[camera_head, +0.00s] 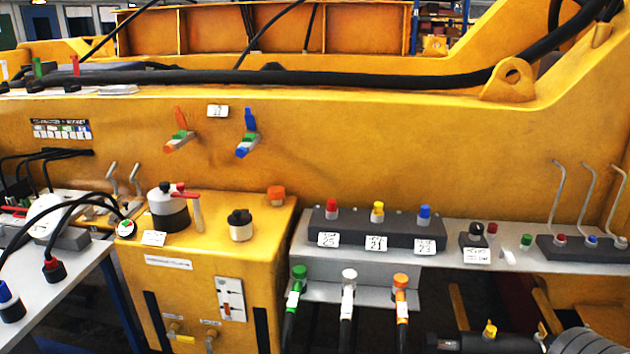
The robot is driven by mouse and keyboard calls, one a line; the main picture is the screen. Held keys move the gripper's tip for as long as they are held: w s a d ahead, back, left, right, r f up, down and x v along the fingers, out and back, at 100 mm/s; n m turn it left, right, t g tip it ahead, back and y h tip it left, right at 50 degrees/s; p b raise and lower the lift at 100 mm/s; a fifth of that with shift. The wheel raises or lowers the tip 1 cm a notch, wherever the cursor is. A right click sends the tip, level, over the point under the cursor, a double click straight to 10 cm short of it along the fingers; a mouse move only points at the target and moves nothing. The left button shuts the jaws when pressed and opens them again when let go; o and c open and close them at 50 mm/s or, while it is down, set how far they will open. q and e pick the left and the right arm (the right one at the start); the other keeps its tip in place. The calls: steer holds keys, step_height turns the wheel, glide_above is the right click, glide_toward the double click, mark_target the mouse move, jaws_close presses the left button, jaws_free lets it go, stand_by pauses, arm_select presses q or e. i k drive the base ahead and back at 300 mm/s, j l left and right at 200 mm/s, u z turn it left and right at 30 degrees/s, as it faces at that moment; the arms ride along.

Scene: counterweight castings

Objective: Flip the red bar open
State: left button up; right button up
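A red bar (183,193) sits at the top of a black-and-white round fitting (168,208) on the yellow cabinet. Its right end meets a pale handle (198,213) that hangs down beside the fitting. Neither of my grippers shows in the head view.
A blue lever (249,118) is on the wall. A black knob (240,223) and an orange cap (276,195) share the cabinet top (209,240). A grey ledge (455,242) with switches is at right. Black cables cross the left table (73,285). Dark grey cylindrical parts (587,341) show at bottom right.

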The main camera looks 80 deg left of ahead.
mark_target(180, 187)
steer(key=k+j+u, duration=0.1)
steer(key=u, duration=3.45)
steer(key=i+j, duration=0.25)
steer(key=i, duration=0.2)
steer(key=i+j+u, duration=0.1)
steer(key=i+j, duration=0.15)
steer(key=i, duration=0.25)
